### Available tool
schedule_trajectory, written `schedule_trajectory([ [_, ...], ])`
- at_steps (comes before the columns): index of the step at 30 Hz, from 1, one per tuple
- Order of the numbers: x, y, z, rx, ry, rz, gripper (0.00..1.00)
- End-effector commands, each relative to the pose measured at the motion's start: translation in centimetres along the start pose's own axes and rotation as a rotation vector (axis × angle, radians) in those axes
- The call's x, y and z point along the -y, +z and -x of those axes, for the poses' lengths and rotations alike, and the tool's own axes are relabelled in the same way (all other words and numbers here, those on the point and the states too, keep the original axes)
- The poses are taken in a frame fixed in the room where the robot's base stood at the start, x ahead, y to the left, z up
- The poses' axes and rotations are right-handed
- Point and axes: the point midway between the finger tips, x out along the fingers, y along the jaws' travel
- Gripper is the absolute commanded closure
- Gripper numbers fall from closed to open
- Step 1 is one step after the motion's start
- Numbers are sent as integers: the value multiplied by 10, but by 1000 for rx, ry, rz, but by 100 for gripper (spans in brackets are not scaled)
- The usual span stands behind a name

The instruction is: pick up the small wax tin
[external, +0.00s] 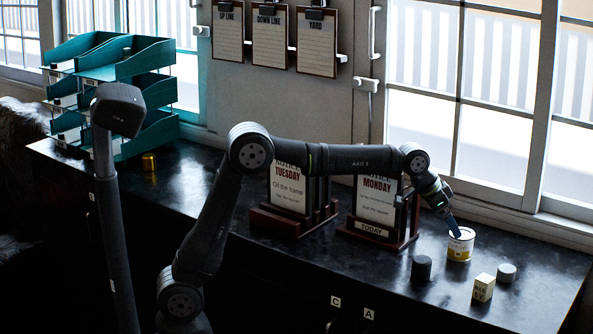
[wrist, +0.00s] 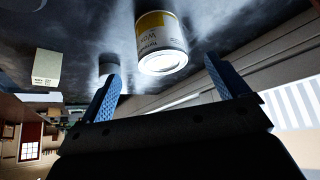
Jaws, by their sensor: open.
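The small wax tin (external: 460,246), white with a yellow band, stands upright on the dark counter at the right of the external view. In the wrist view the wax tin (wrist: 153,32) shows its "Wax" lettering and pale end, appearing between and beyond the two blue fingers. My gripper (external: 454,229) is just above and beside the tin in the external view. In the wrist view my gripper (wrist: 168,88) is open with nothing between its fingertips. I cannot tell whether a finger touches the tin.
A dark cylinder (external: 421,268), a cream box (external: 483,288) and a grey round tin (external: 507,272) stand near the wax tin. Two wooden card stands (external: 292,222) (external: 375,236) are to its left. A window is behind. The far right counter is clear.

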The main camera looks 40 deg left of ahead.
Motion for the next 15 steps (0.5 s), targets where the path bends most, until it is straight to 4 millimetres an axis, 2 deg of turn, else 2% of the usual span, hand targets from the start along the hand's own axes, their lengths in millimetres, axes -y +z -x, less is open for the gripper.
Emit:
schedule_trajectory([
  [3,0,0,-22,1,0,0,8],
  [6,0,0,-33,0,0,0,8],
  [11,0,-1,-39,-1,0,0,8],
  [15,0,-1,-52,1,0,0,8],
])
